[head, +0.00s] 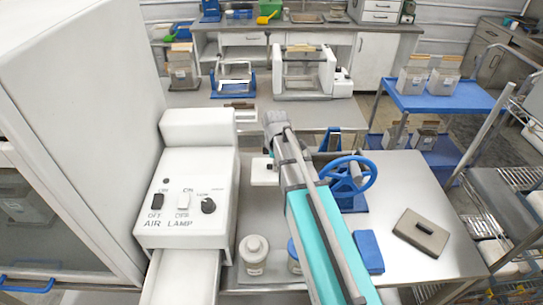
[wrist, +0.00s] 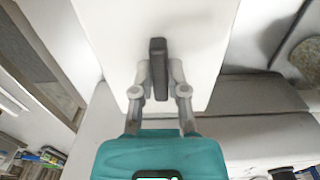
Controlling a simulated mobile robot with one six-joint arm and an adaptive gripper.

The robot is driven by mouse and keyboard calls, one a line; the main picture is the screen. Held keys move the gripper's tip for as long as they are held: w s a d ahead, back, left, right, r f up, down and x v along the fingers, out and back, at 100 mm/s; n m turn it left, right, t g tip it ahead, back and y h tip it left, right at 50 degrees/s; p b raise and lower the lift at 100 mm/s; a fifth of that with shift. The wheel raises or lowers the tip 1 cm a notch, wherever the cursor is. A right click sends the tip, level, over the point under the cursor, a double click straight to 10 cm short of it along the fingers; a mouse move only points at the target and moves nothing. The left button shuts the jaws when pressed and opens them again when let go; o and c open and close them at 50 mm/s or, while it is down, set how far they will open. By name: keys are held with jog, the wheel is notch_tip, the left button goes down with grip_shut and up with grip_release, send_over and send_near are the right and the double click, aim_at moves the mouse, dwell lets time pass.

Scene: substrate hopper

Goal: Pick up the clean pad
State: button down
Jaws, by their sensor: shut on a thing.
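In the wrist view my gripper (wrist: 159,72) is shut on the dark upright handle (wrist: 158,50) of a white, flat-faced pad (wrist: 205,45). The pad fills the upper middle of that view, and its far edge is cut off. In the head view a small white block (head: 263,173) shows just left of my arm and is partly hidden by it; I cannot tell surely that it is the same pad. My gripper's fingers are hidden in the head view.
A white control box (head: 185,190) and a tall white cabinet (head: 70,110) stand at left. A blue handwheel (head: 350,178), a blue block (head: 368,251) and a white-lidded jar (head: 253,255) are near my arm. A blue-shelved cart (head: 435,98) stands at right.

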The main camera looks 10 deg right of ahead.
jog(key=shift+s+d+r+p, duration=0.1)
jog(key=shift+s+r+p, duration=0.2)
jog(key=shift+s, duration=0.5)
jog(key=shift+s+d+r+p, duration=0.15)
jog(key=shift+s+r, duration=0.25)
jog(key=shift+s, duration=0.35)
jog(key=shift+a+r, duration=0.1)
